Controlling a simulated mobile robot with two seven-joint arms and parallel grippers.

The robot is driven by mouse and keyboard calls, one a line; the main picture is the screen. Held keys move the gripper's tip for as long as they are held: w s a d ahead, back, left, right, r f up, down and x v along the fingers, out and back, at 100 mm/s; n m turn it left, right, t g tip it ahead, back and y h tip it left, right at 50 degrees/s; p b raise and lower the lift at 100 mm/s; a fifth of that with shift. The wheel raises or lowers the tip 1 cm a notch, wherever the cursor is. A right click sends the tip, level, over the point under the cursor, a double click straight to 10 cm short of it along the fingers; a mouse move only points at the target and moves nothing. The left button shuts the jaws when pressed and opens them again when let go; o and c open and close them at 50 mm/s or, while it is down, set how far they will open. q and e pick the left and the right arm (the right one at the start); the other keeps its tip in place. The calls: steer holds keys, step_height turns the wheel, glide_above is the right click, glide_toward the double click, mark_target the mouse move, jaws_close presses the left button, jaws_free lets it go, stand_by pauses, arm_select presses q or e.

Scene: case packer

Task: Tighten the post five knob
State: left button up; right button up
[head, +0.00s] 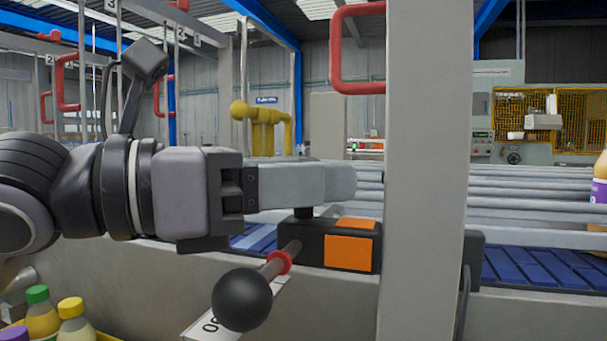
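A grey upright post (428,150) stands right of centre. A black clamp block with orange faces (350,250) sits against its left side. A rod with a red collar (279,262) comes out of the block and ends in a black ball knob (242,300). A short dark stem (304,212) rises from the block's top; its upper end is hidden behind my fingers. My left gripper (335,184) reaches in from the left, level, directly above the block. Its near finger hides the other, so I cannot tell whether it grips anything. My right gripper is out of view.
Behind the post runs a conveyor with blue slats (530,267) and grey rails (535,208). Bottles with coloured caps (72,318) stand at lower left. Another bottle (600,180) is at the right edge. A red handle (335,55) juts left from the post above my gripper.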

arm_select(q)
steer(key=shift+g, duration=0.5)
steer(key=shift+c, duration=0.3)
steer(key=shift+r+m+g+h, duration=0.1)
steer(key=shift+m+g+h, duration=0.2)
steer(key=shift+m, duration=0.2)
steer(key=m+g+p, duration=0.1)
steer(key=g, duration=0.1)
steer(key=shift+m+g+h, duration=0.3)
steer(key=shift+m, duration=0.1)
steer(key=m+g+p, duration=0.1)
steer(key=m+g, duration=0.2)
steer(key=g, duration=0.2)
steer(key=shift+r, duration=0.1)
steer(key=m+g+p, duration=0.1)
steer(key=m+g, duration=0.1)
steer(key=g, duration=0.1)
steer(key=m+g+y+p, duration=0.1)
steer(key=m+g+y, duration=0.2)
steer(key=g, duration=0.1)
steer(key=m+g+y+p, duration=0.2)
steer(key=m+g, duration=0.1)
steer(key=g, duration=0.1)
steer(key=shift+y+p, duration=0.3)
steer(key=shift+y, duration=0.1)
steer(key=shift+m+g+y+p, duration=0.85)
steer(key=shift+m+g+y, duration=0.35)
steer(key=shift+m+y, duration=0.45)
steer(key=shift+y, duration=0.45)
steer(key=shift+f, duration=0.2)
